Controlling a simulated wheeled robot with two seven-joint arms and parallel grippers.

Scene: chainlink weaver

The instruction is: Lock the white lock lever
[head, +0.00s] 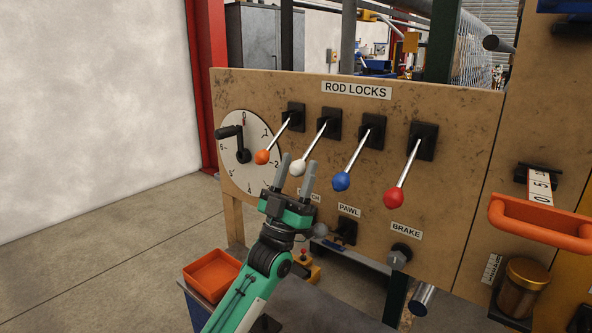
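The white lock lever (312,149) has a pale rod and a white ball knob (297,168). It is second from the left in a row under the ROD LOCKS sign (356,90), and its rod slants down to the left from a black mount. My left gripper (297,166) comes up from below. Its two grey fingers stand apart, and in this view the white knob shows between their tips. I cannot tell from this one view whether the fingers touch the knob or how far off they are. My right gripper is not in view.
Orange (262,157), blue (341,181) and red (394,197) knobs on similar levers flank the white one. A numbered dial (236,181) with a black crank is at left. An orange handle (540,224) juts out at right. An orange bin (211,274) sits below left.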

